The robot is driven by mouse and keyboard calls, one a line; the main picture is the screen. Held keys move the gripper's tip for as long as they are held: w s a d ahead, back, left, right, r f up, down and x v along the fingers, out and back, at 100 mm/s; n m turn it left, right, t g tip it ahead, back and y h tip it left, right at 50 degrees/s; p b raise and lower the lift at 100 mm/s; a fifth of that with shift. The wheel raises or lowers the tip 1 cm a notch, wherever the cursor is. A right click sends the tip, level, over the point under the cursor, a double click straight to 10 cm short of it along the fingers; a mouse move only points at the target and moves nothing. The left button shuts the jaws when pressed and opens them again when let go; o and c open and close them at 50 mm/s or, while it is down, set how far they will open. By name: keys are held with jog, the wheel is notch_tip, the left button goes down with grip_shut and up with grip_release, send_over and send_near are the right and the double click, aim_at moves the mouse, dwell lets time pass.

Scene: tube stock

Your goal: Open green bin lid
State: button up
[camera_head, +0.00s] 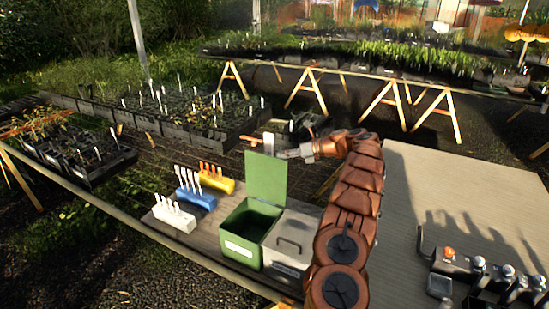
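The green bin (240,250) stands on the bench at the centre, with a white label on its front. Its lid (266,178) stands upright at the back edge, and the bin's dark inside shows. My gripper (262,143) is just above the lid's top edge, reached from the right by my arm. It is small and partly dark here, so I cannot tell whether it touches the lid or how far its fingers are apart.
A grey bin (290,245) with a shut, handled lid stands right beside the green one. Plant trays (195,115) fill the bench behind.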

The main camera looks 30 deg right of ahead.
jog(key=v, duration=0.6)
jog(key=shift+s, duration=0.15)
jog(key=shift+d+r, duration=0.1)
jog(key=shift+d, duration=0.05)
